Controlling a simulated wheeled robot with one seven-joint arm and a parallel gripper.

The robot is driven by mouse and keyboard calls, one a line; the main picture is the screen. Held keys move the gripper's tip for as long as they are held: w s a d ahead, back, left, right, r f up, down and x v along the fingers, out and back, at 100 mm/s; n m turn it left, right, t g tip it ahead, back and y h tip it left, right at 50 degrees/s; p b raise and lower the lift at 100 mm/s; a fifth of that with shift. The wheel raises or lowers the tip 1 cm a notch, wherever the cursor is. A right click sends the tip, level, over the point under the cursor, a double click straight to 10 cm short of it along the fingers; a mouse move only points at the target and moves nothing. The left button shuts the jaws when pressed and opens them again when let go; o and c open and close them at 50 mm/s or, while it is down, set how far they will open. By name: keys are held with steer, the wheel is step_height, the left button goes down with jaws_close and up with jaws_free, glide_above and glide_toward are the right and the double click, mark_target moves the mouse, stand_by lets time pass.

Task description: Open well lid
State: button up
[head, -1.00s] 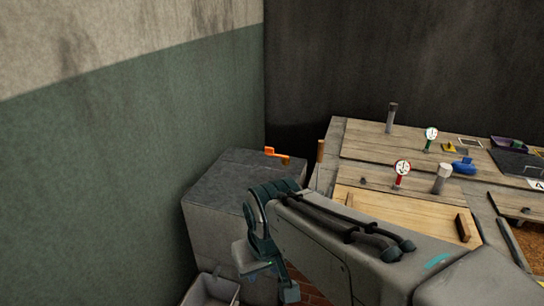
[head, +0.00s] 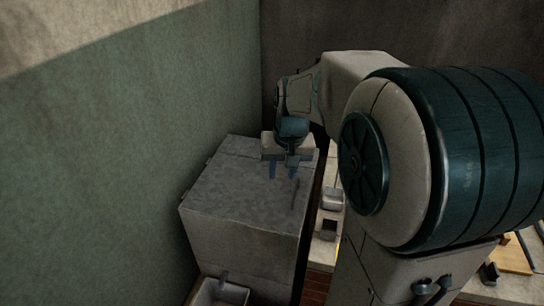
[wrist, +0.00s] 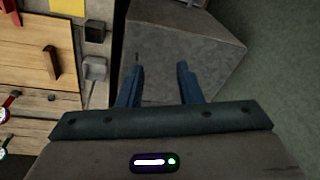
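A grey stone block (head: 240,250), which looks like the well, stands against the green wall. Its flat grey top (head: 235,190) looks closed, with a faint seam near the back; I cannot make out a separate lid edge. A thin dark bar or slot (head: 296,192) shows near the top's right edge. My gripper (head: 282,176) points down over the back right part of the top, fingers apart. In the wrist view my gripper (wrist: 160,67) is open and empty, with the block (wrist: 195,35) beyond the fingers. I cannot tell whether the fingertips touch the top.
A small grey bin (head: 222,292) stands in front of the block. A worktable with wooden panels (wrist: 25,45), a handle (wrist: 52,63) and small grey cups (wrist: 94,68) lies beside it. The green wall (head: 90,160) closes the left side. My arm hides much of the table.

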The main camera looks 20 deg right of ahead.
steer(key=w+d+f+m, duration=0.2)
steer(key=w+d+f, duration=0.5)
steer(key=w, duration=0.4)
steer(key=m+y, duration=0.1)
steer(key=m, duration=0.1)
glide_toward(296, 189)
steer(key=shift+g, duration=0.4)
steer(key=f, duration=0.2)
steer(key=w+f, duration=0.1)
steer(key=f, duration=0.2)
steer(key=a+f+p, duration=0.1)
steer(key=f, duration=0.1)
steer(key=shift+w+f, duration=0.2)
steer(key=shift+f, duration=0.1)
jaws_close()
